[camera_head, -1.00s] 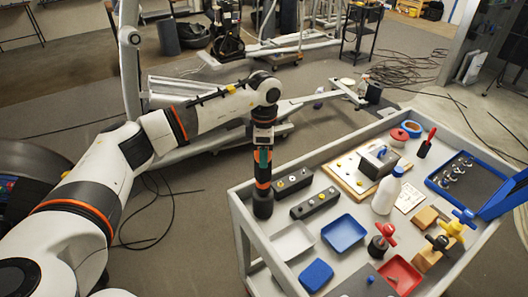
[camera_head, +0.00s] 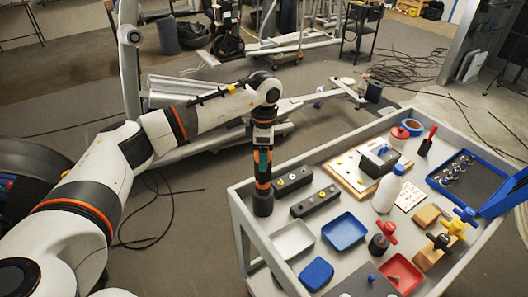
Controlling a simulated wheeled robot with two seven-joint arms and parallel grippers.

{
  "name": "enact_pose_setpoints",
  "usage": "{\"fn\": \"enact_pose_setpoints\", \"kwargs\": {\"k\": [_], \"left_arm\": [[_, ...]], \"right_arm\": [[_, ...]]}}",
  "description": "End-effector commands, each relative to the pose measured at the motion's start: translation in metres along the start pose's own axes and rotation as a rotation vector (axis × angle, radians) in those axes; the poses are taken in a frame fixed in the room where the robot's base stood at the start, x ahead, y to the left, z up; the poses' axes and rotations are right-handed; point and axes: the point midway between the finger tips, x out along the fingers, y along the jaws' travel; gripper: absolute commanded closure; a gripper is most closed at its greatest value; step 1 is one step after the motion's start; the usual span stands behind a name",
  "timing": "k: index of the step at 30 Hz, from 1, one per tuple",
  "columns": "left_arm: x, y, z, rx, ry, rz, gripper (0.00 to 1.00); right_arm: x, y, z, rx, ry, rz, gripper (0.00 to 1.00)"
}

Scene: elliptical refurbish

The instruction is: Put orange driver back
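My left arm reaches in from the left and its end hangs straight down at the near-left corner of the cart. My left gripper (camera_head: 263,205) is at the dark lower end of that arm, beside a dark block with knobs. Its fingers cannot be made out, so I cannot tell whether it is open or shut. Green and orange bands show just above it; I cannot tell whether any of this is the orange driver. No separate orange driver is clear on the cart. My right gripper is not in view.
The grey cart (camera_head: 240,222) holds a long dark block (camera_head: 315,202), a blue tray (camera_head: 344,232), a blue pad (camera_head: 316,273), a white bottle (camera_head: 386,192), a red tray (camera_head: 402,274) and a blue open case (camera_head: 466,180). Cables lie on the floor behind.

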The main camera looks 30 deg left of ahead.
Motion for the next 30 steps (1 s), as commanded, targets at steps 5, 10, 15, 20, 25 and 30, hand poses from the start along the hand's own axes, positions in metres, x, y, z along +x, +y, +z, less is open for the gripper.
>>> {"fn": "enact_pose_setpoints", "kwargs": {"k": [5, 10, 15, 20, 25, 30], "left_arm": [[-0.019, -0.001, -0.001, 0.000, 0.005, -0.005, 0.30], [-0.055, -0.001, -0.001, 0.000, 0.005, -0.007, 0.30], [-0.091, -0.001, -0.001, 0.000, 0.005, -0.007, 0.30], [-0.112, -0.001, -0.001, 0.000, 0.004, -0.004, 0.30], [-0.120, 0.000, 0.000, 0.000, 0.002, -0.002, 0.30], [-0.121, 0.000, 0.000, 0.000, 0.002, -0.002, 0.30]], "right_arm": [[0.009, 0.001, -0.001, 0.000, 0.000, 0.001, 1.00], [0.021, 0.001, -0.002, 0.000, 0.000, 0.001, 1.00], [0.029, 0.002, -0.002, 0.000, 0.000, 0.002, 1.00], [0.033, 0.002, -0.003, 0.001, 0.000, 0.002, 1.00], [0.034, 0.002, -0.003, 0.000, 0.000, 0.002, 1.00], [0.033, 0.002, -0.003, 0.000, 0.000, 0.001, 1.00]]}}
